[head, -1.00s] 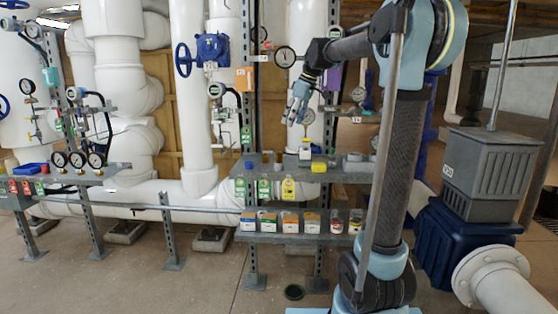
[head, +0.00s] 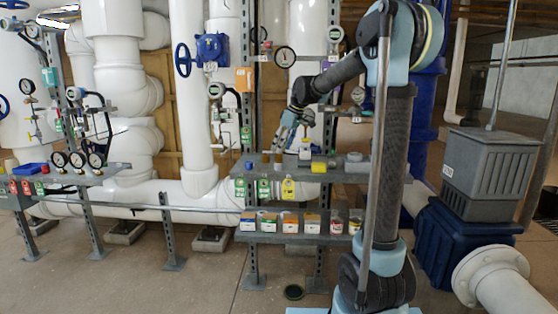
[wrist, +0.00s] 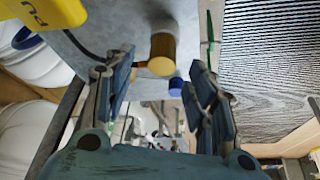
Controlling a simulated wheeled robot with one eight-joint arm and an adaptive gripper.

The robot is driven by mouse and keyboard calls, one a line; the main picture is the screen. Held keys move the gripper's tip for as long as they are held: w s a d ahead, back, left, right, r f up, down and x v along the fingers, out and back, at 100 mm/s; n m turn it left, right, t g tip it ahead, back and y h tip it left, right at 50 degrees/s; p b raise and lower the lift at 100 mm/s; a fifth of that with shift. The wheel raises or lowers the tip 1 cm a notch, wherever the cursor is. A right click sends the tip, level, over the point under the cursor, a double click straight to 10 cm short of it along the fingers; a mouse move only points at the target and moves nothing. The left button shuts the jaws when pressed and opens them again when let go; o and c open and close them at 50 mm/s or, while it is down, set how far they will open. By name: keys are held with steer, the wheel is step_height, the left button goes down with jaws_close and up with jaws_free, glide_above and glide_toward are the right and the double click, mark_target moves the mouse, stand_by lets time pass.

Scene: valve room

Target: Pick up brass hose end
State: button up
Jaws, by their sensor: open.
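The brass hose end (wrist: 163,52) is a short gold cylinder on the grey shelf in the wrist view. It lies ahead of my open gripper (wrist: 160,66), between the lines of the two fingers and nearer the left one. Nothing is held. I cannot tell whether a finger touches it. In the head view my gripper (head: 279,148) points down just above the upper grey shelf (head: 338,178). The brass hose end is too small or hidden to make out there.
A blue cap (head: 249,165) is to the left, and a grey ring (head: 354,163) to the right. Gauges and white pipes stand behind.

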mark_target(279, 157)
steer(key=x, duration=0.5)
steer(key=shift+s+d, duration=0.15)
steer(key=c, duration=1)
